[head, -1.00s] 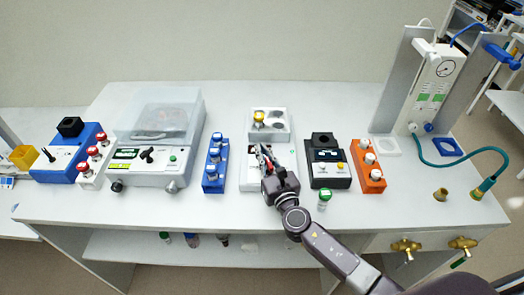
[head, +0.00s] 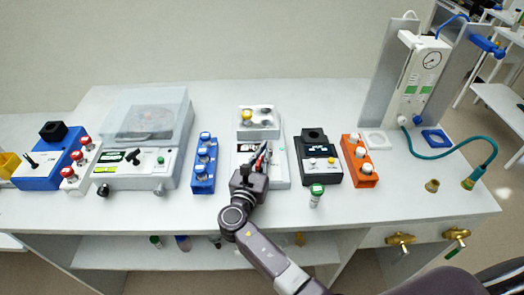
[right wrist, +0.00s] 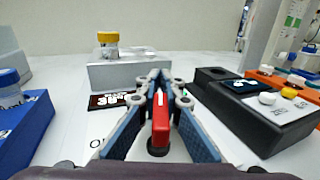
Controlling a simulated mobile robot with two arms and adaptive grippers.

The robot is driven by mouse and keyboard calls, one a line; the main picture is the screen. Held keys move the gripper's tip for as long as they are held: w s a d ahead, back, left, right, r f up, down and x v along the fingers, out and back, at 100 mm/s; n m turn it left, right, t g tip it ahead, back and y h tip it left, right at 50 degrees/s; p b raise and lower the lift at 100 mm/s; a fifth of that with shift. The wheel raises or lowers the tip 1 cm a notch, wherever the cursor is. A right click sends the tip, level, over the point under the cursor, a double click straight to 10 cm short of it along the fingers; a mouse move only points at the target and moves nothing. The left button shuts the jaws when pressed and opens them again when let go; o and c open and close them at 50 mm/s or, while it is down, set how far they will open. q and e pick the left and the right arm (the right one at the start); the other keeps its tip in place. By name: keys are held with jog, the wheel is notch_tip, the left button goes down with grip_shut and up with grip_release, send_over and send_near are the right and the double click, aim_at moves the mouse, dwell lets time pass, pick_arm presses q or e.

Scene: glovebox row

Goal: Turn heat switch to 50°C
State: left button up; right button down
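The heat switch is a red upright handle (right wrist: 160,122) on a dark round base, on the front of the white heating device (head: 279,178). A dark display with white characters (right wrist: 113,100) lies behind it; I cannot read them surely. The gripper hides part of the device's front in the head view. My left gripper is not in view.
A yellow-capped vial (head: 246,117) stands on the device's raised back. A blue rack (head: 204,172) is left, a black device (head: 318,174) and an orange rack (head: 359,165) right. A green-capped vial (head: 316,193) stands near the front.

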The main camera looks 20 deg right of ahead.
aim_at(257, 168)
jog(key=shift+s+d+m+g+h, duration=0.1)
jog(key=shift+d+m+g+h, duration=0.05)
jog(key=shift+m+g+h, duration=0.2)
jog(key=c, duration=2)
grip_release()
jog(key=shift+c, duration=0.2)
jog(key=shift+s, duration=0.15)
jog(key=v, duration=0.7)
jog(key=shift+s, duration=0.1)
jog(key=shift+f, duration=0.1)
